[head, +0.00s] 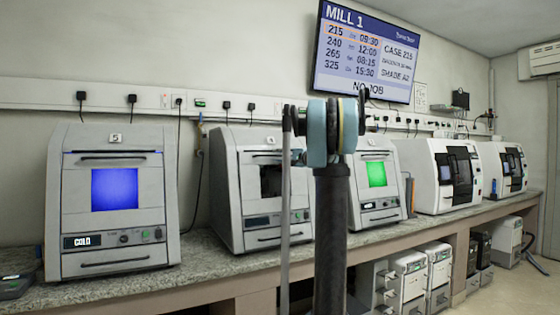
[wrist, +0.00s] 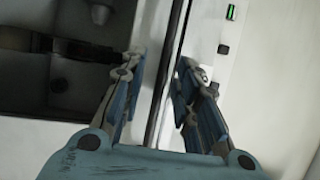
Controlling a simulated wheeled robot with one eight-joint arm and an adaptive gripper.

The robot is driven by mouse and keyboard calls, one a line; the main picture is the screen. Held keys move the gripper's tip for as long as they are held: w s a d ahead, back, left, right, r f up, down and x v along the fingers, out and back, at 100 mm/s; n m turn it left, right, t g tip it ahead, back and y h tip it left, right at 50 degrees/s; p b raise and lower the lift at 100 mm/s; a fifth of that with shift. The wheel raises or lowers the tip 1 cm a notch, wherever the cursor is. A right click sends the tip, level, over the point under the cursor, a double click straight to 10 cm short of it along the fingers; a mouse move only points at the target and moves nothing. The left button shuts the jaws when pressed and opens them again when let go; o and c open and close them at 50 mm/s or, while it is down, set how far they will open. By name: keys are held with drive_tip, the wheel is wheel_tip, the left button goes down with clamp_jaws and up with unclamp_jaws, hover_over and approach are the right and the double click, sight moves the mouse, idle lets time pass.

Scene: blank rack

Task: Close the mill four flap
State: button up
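Mill four appears to be the second machine from the left (head: 235,190), beside the mill labelled 5 (head: 60,200); its own label is too small to read surely. Its front shows a dark window or opening (head: 270,181), and my arm covers its right part. In the wrist view, my gripper (wrist: 160,60) is open, with its two blue fingers apart and nothing held. A pale upright edge (wrist: 170,40) with a dark seam runs behind the gap between the fingers. I cannot tell whether they touch it, or how far the flap is open.
A dark recess (wrist: 60,70) lies left of the fingers, and a white panel (wrist: 260,60) with a green display lies right. Other mills stand along the granite bench (head: 215,270), including one with a green window (head: 377,174). Grey units (head: 408,280) stand beneath it.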

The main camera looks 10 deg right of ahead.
drive_tip(key=shift+c, duration=0.3)
clamp_jaws()
drive_tip(key=shift+w+a, duration=0.25)
drive_tip(key=shift+w, duration=0.65)
drive_tip(key=shift+o, duration=0.3)
unclamp_jaws()
drive_tip(key=shift+w, duration=0.1)
drive_tip(key=v, duration=1.2)
drive_tip(key=shift+a+f, duration=0.15)
